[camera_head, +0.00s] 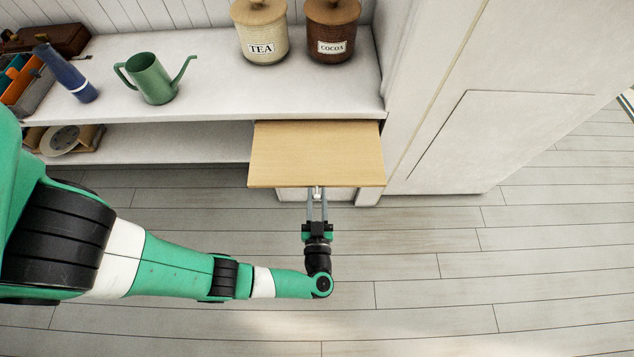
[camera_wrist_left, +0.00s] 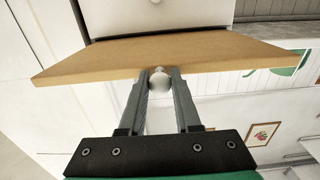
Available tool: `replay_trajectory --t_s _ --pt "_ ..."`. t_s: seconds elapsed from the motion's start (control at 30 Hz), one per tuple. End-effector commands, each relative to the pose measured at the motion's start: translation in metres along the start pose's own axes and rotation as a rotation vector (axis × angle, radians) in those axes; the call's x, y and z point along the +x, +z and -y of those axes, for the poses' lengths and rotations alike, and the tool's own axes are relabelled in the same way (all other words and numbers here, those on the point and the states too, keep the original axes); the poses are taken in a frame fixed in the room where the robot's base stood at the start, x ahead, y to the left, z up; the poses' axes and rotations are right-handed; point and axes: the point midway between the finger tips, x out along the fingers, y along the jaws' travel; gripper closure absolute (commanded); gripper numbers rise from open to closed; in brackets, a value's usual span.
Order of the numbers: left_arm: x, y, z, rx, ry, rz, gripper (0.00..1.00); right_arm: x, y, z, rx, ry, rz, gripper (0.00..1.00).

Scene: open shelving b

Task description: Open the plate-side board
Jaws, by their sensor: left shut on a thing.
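A light wooden pull-out board (camera_head: 317,154) juts out from under the right end of the white counter, level, with its front edge over the floor. It also shows in the left wrist view (camera_wrist_left: 215,52). A small round pale knob (camera_wrist_left: 159,80) sits on its front edge. My left gripper (camera_head: 317,192) is in front of the board, with its two fingers pointing at the front edge. In the left wrist view the fingers are shut on the knob. My right gripper is not in view.
A white drawer front (camera_wrist_left: 140,15) with a knob lies below the board. A plate (camera_head: 64,139) rests in a wooden rack on the lower left shelf. A green watering can (camera_head: 150,80), a tea jar (camera_head: 262,35) and a cocoa jar (camera_head: 331,32) stand on the counter. The floor in front is clear.

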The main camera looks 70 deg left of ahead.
Motion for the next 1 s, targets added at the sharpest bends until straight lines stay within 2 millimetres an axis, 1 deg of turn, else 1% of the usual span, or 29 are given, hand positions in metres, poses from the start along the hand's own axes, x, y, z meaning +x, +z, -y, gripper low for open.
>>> replay_trajectory --t_s 0.13,0.17,0.2,0.3,0.57,0.67,0.77,0.87,1.0 --pt "0.000 0.001 0.000 0.001 0.000 0.002 1.00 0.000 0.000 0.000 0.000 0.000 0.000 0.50" --pt "0.000 0.001 0.000 0.001 0.000 0.002 0.63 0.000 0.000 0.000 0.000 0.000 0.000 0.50" --pt "0.000 0.001 0.000 0.001 0.000 0.002 0.56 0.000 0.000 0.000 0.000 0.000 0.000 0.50" --pt "0.000 0.001 0.000 0.001 0.000 0.002 0.38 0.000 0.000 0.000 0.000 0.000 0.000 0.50" --pt "0.000 0.001 0.000 0.001 0.000 0.002 0.38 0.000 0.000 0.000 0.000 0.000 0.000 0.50" --pt "-0.005 0.000 -0.001 0.001 0.003 0.002 0.38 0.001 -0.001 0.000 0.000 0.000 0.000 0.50" --pt "-0.019 0.000 -0.002 0.001 0.007 0.002 0.38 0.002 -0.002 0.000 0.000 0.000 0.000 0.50" --pt "-0.042 0.000 -0.002 0.000 0.009 0.002 0.38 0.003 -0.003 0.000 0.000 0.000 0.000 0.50" --pt "-0.076 0.001 -0.002 0.000 0.009 0.003 0.38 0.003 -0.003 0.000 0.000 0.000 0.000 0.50"
